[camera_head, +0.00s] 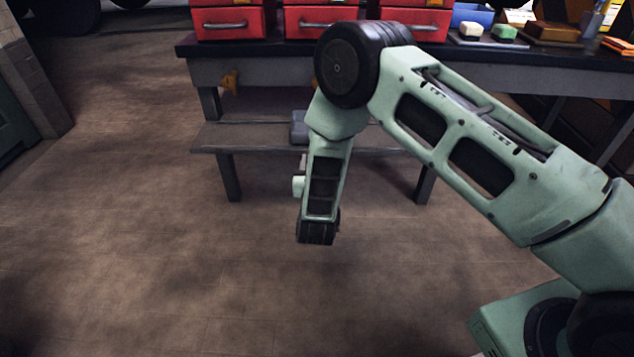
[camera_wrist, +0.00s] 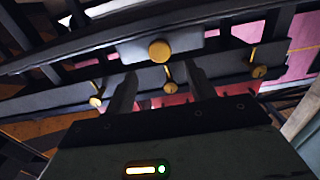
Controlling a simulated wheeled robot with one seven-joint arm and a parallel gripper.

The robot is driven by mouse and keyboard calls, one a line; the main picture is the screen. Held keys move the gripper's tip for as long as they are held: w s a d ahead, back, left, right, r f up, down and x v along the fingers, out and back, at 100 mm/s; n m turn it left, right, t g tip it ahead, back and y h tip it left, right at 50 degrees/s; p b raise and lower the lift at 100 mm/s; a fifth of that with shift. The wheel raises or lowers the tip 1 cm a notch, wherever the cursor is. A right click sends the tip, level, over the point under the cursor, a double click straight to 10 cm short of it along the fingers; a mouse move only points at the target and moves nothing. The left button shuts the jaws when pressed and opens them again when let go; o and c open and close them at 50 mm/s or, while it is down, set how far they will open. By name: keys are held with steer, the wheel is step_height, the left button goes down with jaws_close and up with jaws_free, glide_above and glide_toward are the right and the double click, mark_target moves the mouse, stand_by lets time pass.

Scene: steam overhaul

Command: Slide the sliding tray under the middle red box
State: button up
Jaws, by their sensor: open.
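The middle red box (camera_head: 320,21) stands on the workbench, its lower right partly behind my arm. In the wrist view a pale grey panel with a round yellow knob (camera_wrist: 160,51) sits just beyond my fingertips; it looks like the tray's front, but how far it is pulled out is unclear. A grey block (camera_head: 299,128) beside my forearm in the head view may be the same part. My gripper (camera_wrist: 162,75) is open, with a finger on each side below the knob and nothing seen between them. The arm hides the gripper in the head view.
Red boxes stand at left (camera_head: 228,20) and right (camera_head: 428,22) on the bench. A yellow handle (camera_head: 230,80) shows below the left one. A lower shelf (camera_head: 240,137) runs between the bench legs. The floor (camera_head: 130,220) in front is clear.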

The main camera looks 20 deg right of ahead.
steer(key=p+v, duration=0.2)
steer(key=v, duration=0.8)
steer(key=shift+s+p, duration=0.3)
steer(key=shift+s, duration=0.1)
steer(key=shift+a, duration=0.1)
